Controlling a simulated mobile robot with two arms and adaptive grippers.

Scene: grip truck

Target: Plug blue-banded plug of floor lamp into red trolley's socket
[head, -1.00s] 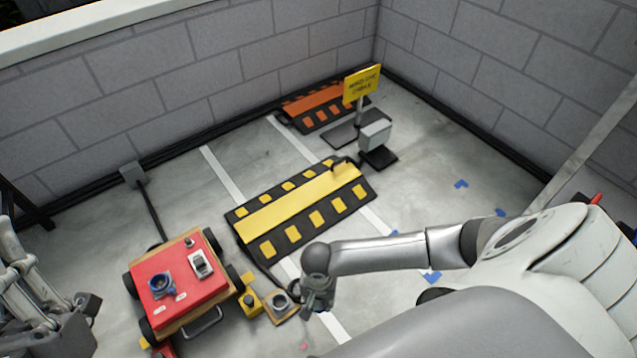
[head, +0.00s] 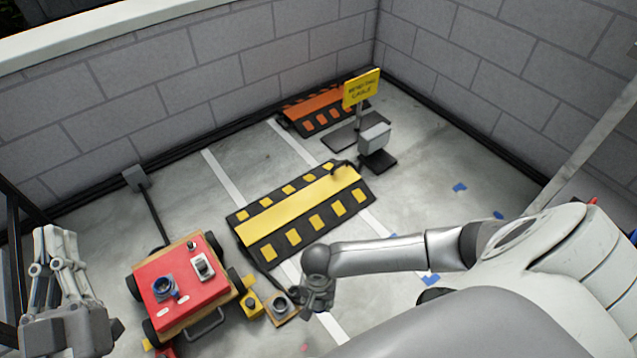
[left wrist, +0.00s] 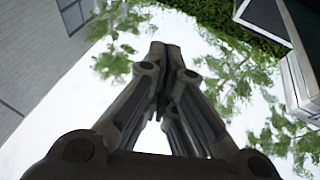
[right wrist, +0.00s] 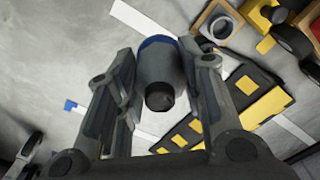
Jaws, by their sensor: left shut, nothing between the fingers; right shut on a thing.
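My right gripper (head: 318,306) is shut on the blue-banded plug, low over the floor to the right of the red trolley. In the right wrist view the plug (right wrist: 160,72) is a grey cylinder with a blue band at its far end, between the fingers. The red trolley (head: 193,308) carries a blue-rimmed round socket (head: 164,286) and a white switch on its top. My left gripper (head: 58,238) points up at the left edge, shut and empty; its closed fingertips also show in the left wrist view (left wrist: 163,50). A grey box-headed stand (head: 374,138), possibly the lamp, stands at the back.
A round socket on a wooden base (head: 280,308) and a yellow block (head: 250,303) sit right of the trolley. A yellow-black cable ramp (head: 300,215) lies behind them. An orange ramp (head: 318,104) and yellow sign (head: 361,88) stand near the walls. Floor at right is mostly clear.

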